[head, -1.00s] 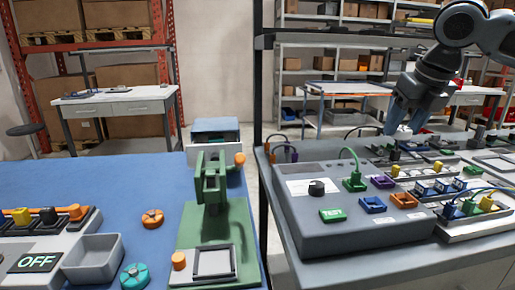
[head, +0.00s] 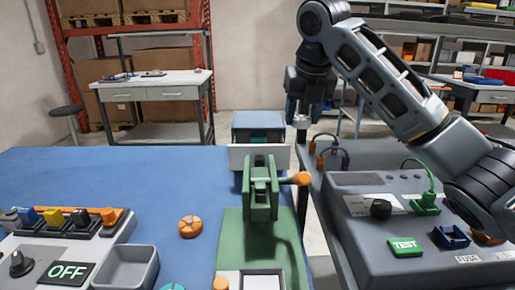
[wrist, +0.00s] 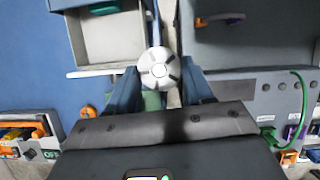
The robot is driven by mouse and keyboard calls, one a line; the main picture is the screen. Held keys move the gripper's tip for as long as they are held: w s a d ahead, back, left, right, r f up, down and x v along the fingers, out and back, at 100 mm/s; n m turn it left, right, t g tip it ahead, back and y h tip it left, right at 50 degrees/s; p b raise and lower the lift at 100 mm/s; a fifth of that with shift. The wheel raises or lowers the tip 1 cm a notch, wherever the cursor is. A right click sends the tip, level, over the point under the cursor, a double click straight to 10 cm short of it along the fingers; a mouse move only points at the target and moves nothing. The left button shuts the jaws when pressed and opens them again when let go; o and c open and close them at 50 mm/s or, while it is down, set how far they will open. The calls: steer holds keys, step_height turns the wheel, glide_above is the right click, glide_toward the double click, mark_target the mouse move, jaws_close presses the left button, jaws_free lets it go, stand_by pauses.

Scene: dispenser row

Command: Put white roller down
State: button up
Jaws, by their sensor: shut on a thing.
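My gripper (head: 302,108) points down above the strip between the blue table and the grey bench. It is shut on the white roller (head: 301,123), which shows just below the fingertips. In the wrist view the roller (wrist: 159,68) is a round white end with dark slots, between the two blue-grey fingers. It hangs in the air, just right of the white-fronted drawer box (head: 258,155). How far above the tables it is, I cannot tell exactly.
The green press (head: 262,190) with an orange knob stands on the blue table (head: 130,175). An orange round part (head: 190,227) and a grey bin (head: 125,267) lie left of it. The grey test console (head: 350,225) is at the right. The blue table's back left is clear.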

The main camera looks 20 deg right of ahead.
steer(key=w+a+f, duration=0.4)
steer(key=w+a, duration=0.1)
steer(key=w+a+f, duration=0.2)
steer(key=shift+w+a+f+p, duration=0.25)
steer(key=shift+w+a+p, duration=0.05)
steer(key=shift+a+p, duration=0.05)
steer(key=shift+f, duration=2)
steer(key=shift+f, duration=0.15)
steer(key=o, duration=1.1)
steer(key=shift+o, duration=0.2)
steer(key=shift+s+r, duration=0.1)
steer(key=shift+r, duration=0.4)
steer(key=v, duration=1.1)
steer(key=shift+s+a+r, duration=0.1)
steer(key=shift+s, duration=0.1)
